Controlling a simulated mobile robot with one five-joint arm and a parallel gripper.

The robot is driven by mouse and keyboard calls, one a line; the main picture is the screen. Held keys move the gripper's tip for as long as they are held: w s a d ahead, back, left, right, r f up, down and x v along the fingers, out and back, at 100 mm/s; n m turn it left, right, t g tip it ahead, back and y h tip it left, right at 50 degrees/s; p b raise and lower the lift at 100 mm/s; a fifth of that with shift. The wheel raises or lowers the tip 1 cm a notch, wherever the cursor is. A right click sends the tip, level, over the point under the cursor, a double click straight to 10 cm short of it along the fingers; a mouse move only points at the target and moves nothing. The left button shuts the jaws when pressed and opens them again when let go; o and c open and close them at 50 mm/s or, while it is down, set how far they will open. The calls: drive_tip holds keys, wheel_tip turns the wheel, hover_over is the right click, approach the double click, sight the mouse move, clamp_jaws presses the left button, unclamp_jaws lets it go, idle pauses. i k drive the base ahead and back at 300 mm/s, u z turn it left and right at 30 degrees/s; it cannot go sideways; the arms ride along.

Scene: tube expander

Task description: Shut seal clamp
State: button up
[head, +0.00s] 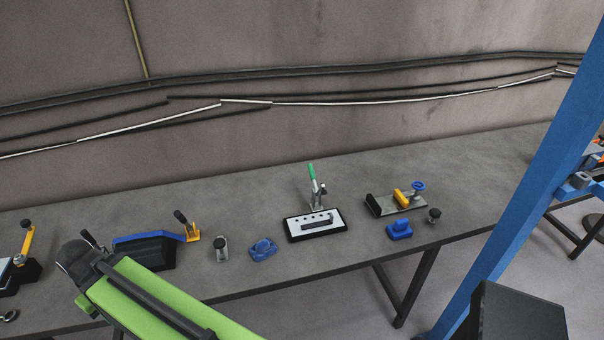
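A toggle clamp with a green handle (312,172) stands at the back edge of a white plate with a dark border (297,232), near the middle of the bench. Its handle points up and leans slightly left. It is likely the seal clamp, but no label shows. At this size I cannot tell whether its arm presses on anything. A dark bar lies on the white plate beside a row of small dark dots. My green arm (160,300) crosses the lower left, well apart from the clamp. I cannot make out gripper fingers.
The grey bench (340,190) also holds a yellow-handled clamp (193,232), a blue part (263,249), another blue block (399,229) and a fixture with a blue handwheel (418,185). A blue post (530,170) rises at the right.

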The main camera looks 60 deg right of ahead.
sight(311, 167)
drive_tip(key=u, duration=0.05)
drive_tip(key=k, duration=1.2)
drive_tip(key=z, duration=0.6)
drive_tip(key=i, duration=1)
drive_tip(key=u, duration=0.15)
